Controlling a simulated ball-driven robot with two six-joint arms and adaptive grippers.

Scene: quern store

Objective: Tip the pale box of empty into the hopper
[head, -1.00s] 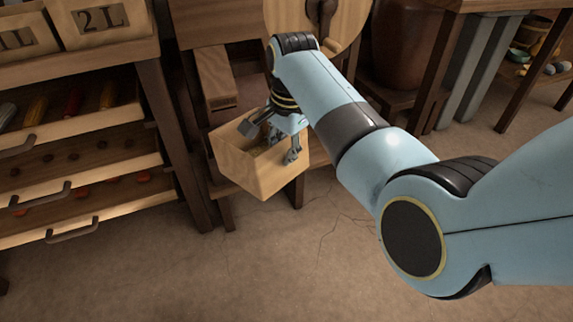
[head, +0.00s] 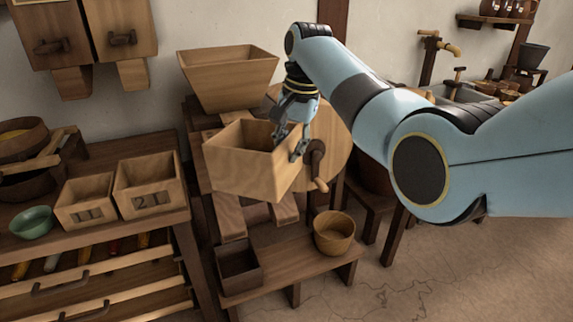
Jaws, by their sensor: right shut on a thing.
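A pale wooden box (head: 245,172) hangs in the air near the middle of the head view, roughly upright with a slight tilt. My right gripper (head: 291,142) is shut on the box's right-hand wall, one finger inside and one outside. The part of the box's inside that shows looks empty; its floor is hidden. The hopper (head: 229,78) is a flared wooden bin behind and above the box, on a wooden mill stand. The box is apart from the hopper and lower in the picture. My left gripper does not show.
A wheel (head: 336,134) with a dark crank stands right of the box. A round wooden tub (head: 334,232) and a dark open box (head: 238,266) sit on the low bench. Labelled boxes (head: 148,185) and a green bowl (head: 30,222) stand on the left counter.

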